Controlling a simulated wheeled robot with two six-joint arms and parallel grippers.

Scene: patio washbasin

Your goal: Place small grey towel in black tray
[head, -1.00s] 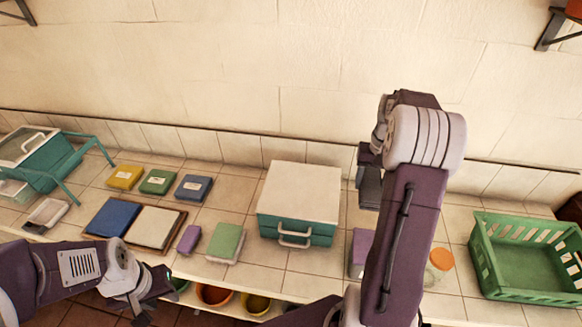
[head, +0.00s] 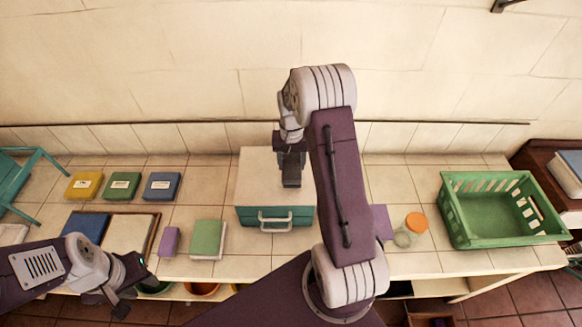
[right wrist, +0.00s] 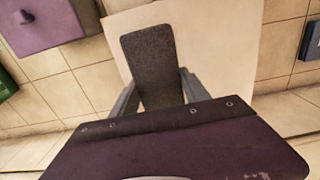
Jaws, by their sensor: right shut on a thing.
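The small grey towel (right wrist: 148,62) is a dark grey, folded slab, held upright between the fingers of my right gripper (right wrist: 158,92). In the head view the towel (head: 292,172) is over the cream lid of the teal box, and I cannot tell whether it touches the lid. My left gripper (head: 122,298) is low at the front left, near the counter's front edge, and I cannot tell whether its jaws are open. A dark-rimmed tray (head: 153,240) on the left holds a blue and a cream folded piece. I cannot tell whether it is the black tray.
The teal box (head: 246,216) stands mid-counter. Yellow (head: 84,186), green (head: 123,186) and blue (head: 162,187) packs lie at the back left. A green basket (head: 455,225) and an orange-lidded jar (head: 408,232) stand right. A brown box (head: 535,160) is at the far right.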

